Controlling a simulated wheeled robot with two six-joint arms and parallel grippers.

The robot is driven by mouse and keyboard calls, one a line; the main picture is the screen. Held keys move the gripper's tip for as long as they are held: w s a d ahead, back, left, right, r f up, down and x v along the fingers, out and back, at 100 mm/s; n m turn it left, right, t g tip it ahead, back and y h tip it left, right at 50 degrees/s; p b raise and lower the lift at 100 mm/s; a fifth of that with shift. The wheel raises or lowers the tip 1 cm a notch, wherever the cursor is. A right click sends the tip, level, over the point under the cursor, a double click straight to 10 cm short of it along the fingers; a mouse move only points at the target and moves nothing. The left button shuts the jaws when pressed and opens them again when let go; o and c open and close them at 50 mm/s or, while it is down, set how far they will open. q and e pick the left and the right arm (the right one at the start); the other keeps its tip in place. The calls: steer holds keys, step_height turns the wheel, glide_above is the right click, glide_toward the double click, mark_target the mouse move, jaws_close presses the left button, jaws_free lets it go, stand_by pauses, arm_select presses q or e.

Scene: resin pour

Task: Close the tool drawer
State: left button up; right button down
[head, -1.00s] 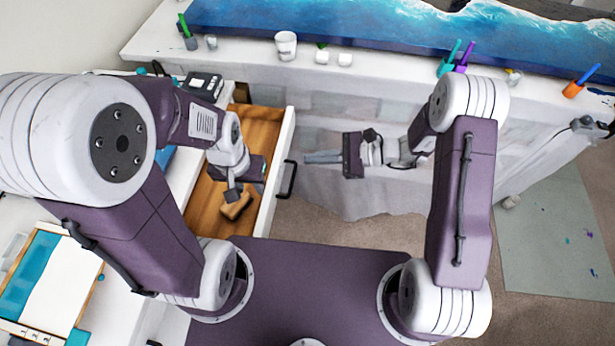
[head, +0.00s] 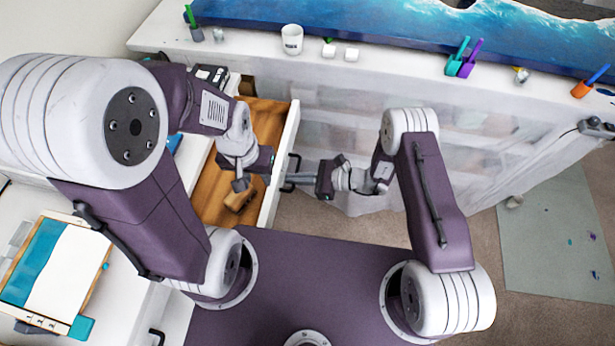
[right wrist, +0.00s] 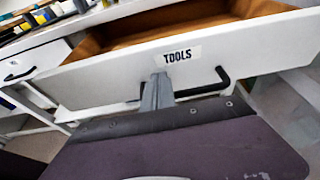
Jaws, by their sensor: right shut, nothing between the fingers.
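The tool drawer (head: 283,150) stands open, with a white front, wooden inside and black handle (head: 295,164). In the right wrist view its front (right wrist: 100,75) carries a "TOOLS" label, and the black handle (right wrist: 222,80) runs behind my fingers. My right gripper (head: 287,180) is shut and empty, its tips at the drawer front by the handle; it also shows in the right wrist view (right wrist: 158,80). Whether the tips touch the front is unclear. My left gripper (head: 240,184) is over the drawer, just above a brown block (head: 240,198); its finger state is unclear.
A long white bench (head: 400,72) with a blue resin piece (head: 380,30) runs across the back. A white cup (head: 292,39) stands on it. A second closed drawer (right wrist: 35,62) is left of the tool drawer. Open floor (head: 330,225) lies right of the drawer.

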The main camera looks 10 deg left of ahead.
mark_target(266, 197)
arm_select(q)
steer(key=shift+w, duration=0.1)
arm_select(e)
steer(key=shift+a+f, duration=0.15)
steer(key=shift+a, duration=0.25)
